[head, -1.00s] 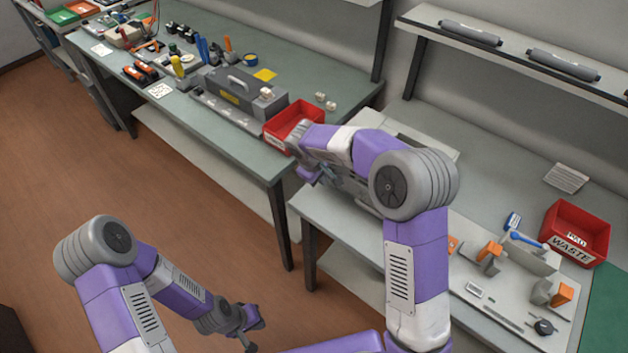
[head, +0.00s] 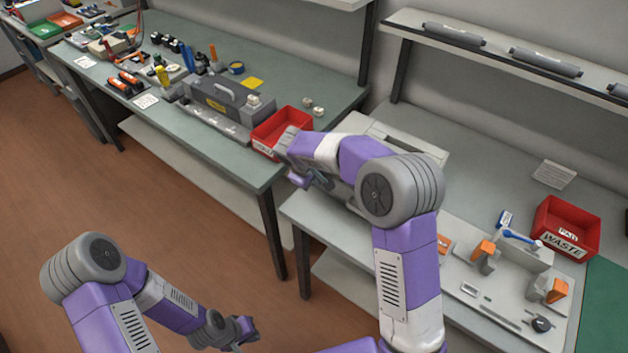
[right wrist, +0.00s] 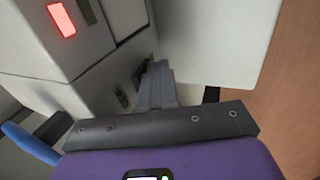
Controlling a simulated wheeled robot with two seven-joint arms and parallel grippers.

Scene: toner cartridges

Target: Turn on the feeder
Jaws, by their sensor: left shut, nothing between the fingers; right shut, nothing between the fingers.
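The feeder appears to be the pale grey machine (head: 365,121) on the right-hand bench in the head view, partly hidden behind my right arm. The right wrist view shows its pale housing (right wrist: 100,45) close up, with a lit red rectangle (right wrist: 61,20) and a small dark switch-like part (right wrist: 122,97). My right gripper (right wrist: 157,75) is shut and empty, its tips beside the housing, just right of that part; contact cannot be told. My left gripper (head: 250,330) is shut and empty, low over the floor, away from the benches.
A red bin (head: 269,152) stands at the green bench's near right corner, close to my right wrist. A red waste bin (head: 547,246) and a grey tray (head: 455,285) with small parts lie on the right bench. A blue object (right wrist: 30,143) shows at the wrist view's lower left.

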